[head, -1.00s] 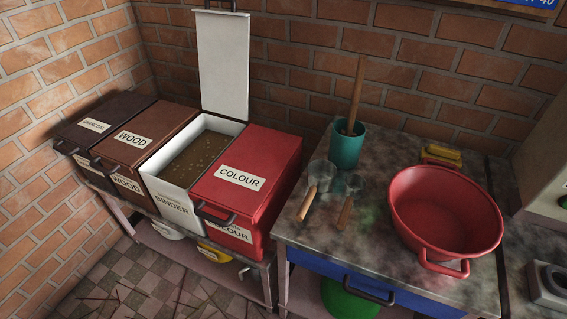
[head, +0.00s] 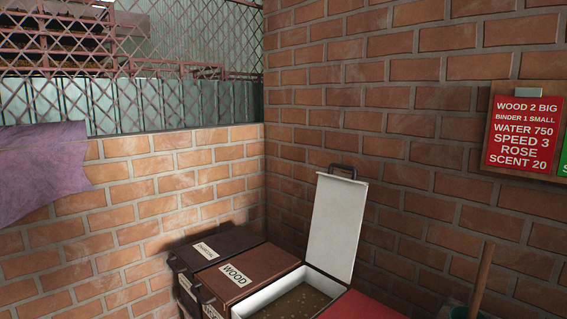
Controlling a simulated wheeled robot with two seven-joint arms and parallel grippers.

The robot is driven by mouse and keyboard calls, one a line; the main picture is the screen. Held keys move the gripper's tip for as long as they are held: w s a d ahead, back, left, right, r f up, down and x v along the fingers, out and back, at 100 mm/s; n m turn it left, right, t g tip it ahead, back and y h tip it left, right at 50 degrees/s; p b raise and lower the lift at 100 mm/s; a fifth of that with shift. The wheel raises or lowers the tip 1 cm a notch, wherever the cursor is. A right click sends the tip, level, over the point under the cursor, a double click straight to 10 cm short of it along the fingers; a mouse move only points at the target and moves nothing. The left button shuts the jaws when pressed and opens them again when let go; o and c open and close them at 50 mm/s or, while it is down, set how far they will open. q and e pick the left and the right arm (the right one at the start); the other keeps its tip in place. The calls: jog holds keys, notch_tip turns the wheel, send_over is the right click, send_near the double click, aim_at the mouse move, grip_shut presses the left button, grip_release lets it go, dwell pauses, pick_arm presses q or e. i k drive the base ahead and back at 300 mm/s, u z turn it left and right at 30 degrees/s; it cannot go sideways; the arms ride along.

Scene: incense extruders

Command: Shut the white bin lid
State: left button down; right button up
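The white bin (head: 246,302) stands at the bottom of the head view, with grainy brown contents (head: 300,302) showing inside. Its white lid (head: 336,228) stands open, nearly upright and leaning back towards the brick wall. A dark handle (head: 343,170) is at the lid's top edge. The bin's front label is out of the frame. Neither of my grippers shows in the view.
The brown WOOD bin (head: 240,275) and a darker bin (head: 214,246) stand shut to the left. A red lid (head: 362,306) is close on the right. A wooden stick (head: 481,280) rises at lower right. Brick walls meet behind the bins. A red sign (head: 522,135) hangs at right.

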aim_at(339, 203)
jog(key=u, duration=1.3)
jog(key=i, duration=1.35)
jog(key=z, duration=1.85)
